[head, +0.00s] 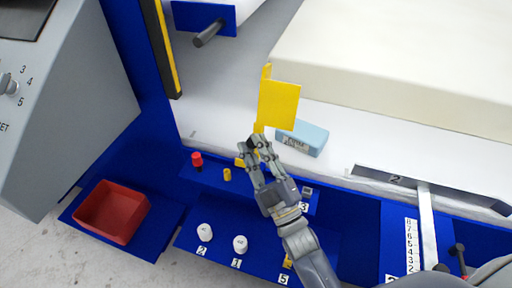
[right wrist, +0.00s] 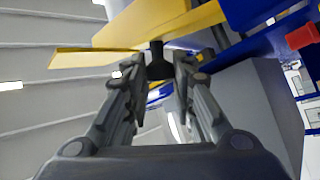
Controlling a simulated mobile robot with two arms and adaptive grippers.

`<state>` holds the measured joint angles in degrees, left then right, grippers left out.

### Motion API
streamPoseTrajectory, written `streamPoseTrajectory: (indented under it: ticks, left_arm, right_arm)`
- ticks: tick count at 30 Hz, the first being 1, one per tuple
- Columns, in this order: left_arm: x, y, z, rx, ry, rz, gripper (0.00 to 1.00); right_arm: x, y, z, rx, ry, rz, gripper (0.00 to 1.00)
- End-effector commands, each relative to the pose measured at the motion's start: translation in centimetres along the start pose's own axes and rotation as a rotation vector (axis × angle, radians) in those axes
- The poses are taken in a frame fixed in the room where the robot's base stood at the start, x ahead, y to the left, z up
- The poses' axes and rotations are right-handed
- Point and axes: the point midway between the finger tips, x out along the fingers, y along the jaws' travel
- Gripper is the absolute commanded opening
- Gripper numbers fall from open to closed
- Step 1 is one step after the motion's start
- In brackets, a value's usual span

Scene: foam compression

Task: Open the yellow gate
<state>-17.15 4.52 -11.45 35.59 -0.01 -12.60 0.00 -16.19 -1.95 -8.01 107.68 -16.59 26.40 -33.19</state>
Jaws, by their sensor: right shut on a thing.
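The yellow gate (head: 278,103) stands upright at the edge of the white surface, beside a light blue block. It shows as a yellow plate and bar across the top of the right wrist view (right wrist: 160,24). My right gripper (head: 253,143) is at the lower end of the gate. In the right wrist view its fingers (right wrist: 158,64) are closed around a dark handle (right wrist: 157,48) under the yellow bar. The fingers partly hide the gate's lower part in the head view. My left gripper is not in view.
The light blue block (head: 302,138) lies right of the gate, close to it. A large cream foam slab (head: 400,65) fills the back right. A red knob (head: 197,159), a small yellow knob (head: 227,174) and white knobs sit on the blue panel. A red tray (head: 112,211) is at lower left.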

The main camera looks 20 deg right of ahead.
Motion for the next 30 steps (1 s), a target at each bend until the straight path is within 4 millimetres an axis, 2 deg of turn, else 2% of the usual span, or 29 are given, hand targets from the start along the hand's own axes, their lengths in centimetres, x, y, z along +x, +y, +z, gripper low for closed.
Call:
streamPoseTrajectory:
  ticks: [1, 4, 5, 7, 16, 20, 23, 30]
  left_arm:
    - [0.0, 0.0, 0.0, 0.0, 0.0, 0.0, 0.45]
    - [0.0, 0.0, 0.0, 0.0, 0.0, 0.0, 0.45]
    - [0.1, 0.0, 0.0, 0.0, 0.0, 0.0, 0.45]
    - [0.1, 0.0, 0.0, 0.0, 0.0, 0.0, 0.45]
    - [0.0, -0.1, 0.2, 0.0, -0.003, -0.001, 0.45]
    - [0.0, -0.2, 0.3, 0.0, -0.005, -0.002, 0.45]
    - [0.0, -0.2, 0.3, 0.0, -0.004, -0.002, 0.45]
    - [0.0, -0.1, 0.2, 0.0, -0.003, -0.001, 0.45]
  right_arm:
    - [-0.3, -0.6, 0.2, 0.003, -0.008, -0.012, 0.0]
    - [-0.3, -0.6, 0.3, 0.003, -0.01, -0.013, 0.0]
    - [-0.3, -0.6, 0.3, 0.003, -0.01, -0.014, 0.26]
    - [-0.3, -0.6, 0.3, 0.004, -0.01, -0.014, 0.42]
    - [-0.2, -0.3, 0.2, 0.001, -0.007, -0.008, 0.43]
    - [-0.8, -0.3, 0.3, 0.001, -0.009, -0.009, 0.43]
    - [-2.2, -0.4, 0.3, 0.001, -0.01, -0.01, 0.43]
    - [-7.4, -0.4, 0.2, 0.003, -0.011, -0.012, 0.43]
